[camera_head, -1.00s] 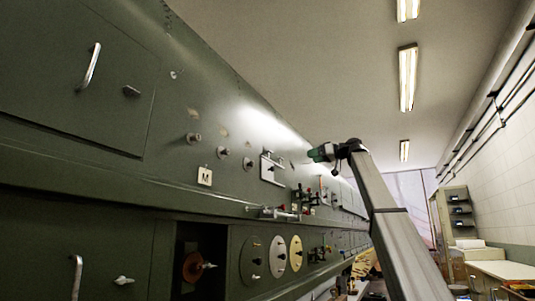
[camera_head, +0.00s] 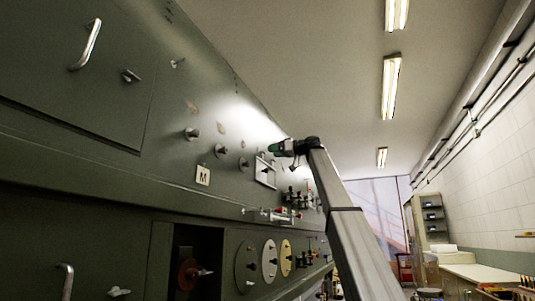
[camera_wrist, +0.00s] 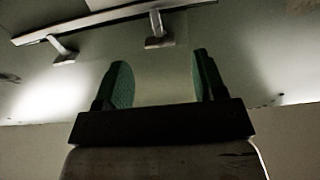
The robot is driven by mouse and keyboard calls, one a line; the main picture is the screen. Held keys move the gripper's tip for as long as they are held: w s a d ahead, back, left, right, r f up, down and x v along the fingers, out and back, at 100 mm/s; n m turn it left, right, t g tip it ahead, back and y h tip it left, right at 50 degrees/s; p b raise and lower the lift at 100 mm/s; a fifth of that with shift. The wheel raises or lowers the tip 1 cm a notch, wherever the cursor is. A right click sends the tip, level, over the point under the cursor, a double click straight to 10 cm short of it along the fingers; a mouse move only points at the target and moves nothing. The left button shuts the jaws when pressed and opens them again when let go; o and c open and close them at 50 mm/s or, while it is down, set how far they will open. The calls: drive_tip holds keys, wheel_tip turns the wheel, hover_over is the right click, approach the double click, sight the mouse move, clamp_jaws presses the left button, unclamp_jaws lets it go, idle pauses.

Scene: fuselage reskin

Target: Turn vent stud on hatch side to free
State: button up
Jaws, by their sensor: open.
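The hatch (camera_head: 60,85) is a green panel at the upper left of the head view, with a bar handle (camera_head: 87,44) and a small latch-like stud (camera_head: 131,76) near its right side. Just right of the hatch is another small stud (camera_head: 177,63). Round knob-like studs (camera_head: 191,134), (camera_head: 221,151), (camera_head: 243,163) run along the skin. Which one is the vent stud I cannot tell. My gripper (camera_head: 277,148) is well right of the hatch, near the green wall. In the wrist view its green-padded fingers (camera_wrist: 160,75) are apart with nothing between them.
A white plate marked M (camera_head: 203,176) sits below the studs. A framed fitting (camera_head: 265,171) and several small valves lie near my arm. The wrist view shows a pale bar on posts (camera_wrist: 110,20) beyond the fingers. Open floor and a bench (camera_head: 480,273) are at right.

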drive_tip(key=shift+x, duration=1.9)
drive_tip(key=shift+c, duration=0.3)
drive_tip(key=c, duration=0.9)
drive_tip(key=shift+o, duration=0.2)
drive_tip(key=shift+s+f+n, duration=0.1)
drive_tip(key=shift+f+n, duration=0.05)
drive_tip(key=shift+n, duration=8.85)
